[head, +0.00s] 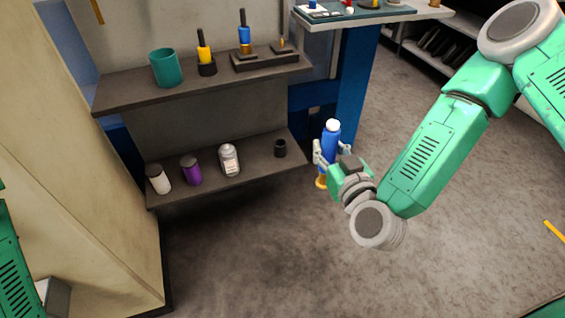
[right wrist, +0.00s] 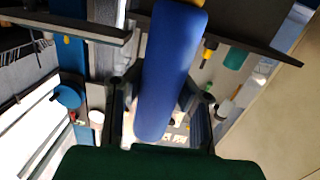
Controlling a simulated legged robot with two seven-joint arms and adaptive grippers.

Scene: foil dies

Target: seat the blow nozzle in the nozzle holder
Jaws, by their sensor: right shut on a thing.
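My right gripper (head: 332,160) is shut on a blue piece with a white top and a yellow lower end, which I take as the blow nozzle (head: 330,137). It is held roughly upright, beside the right end of the shelves and apart from them. In the right wrist view the blue body (right wrist: 168,75) fills the space between the fingers. I cannot tell for sure which thing is the holder. My left gripper is out of view.
The lower shelf (head: 258,170) also bears a white bottle (head: 158,180), a purple bottle (head: 191,171) and a clear jar (head: 229,160). A blue post (head: 357,85) stands behind my gripper.

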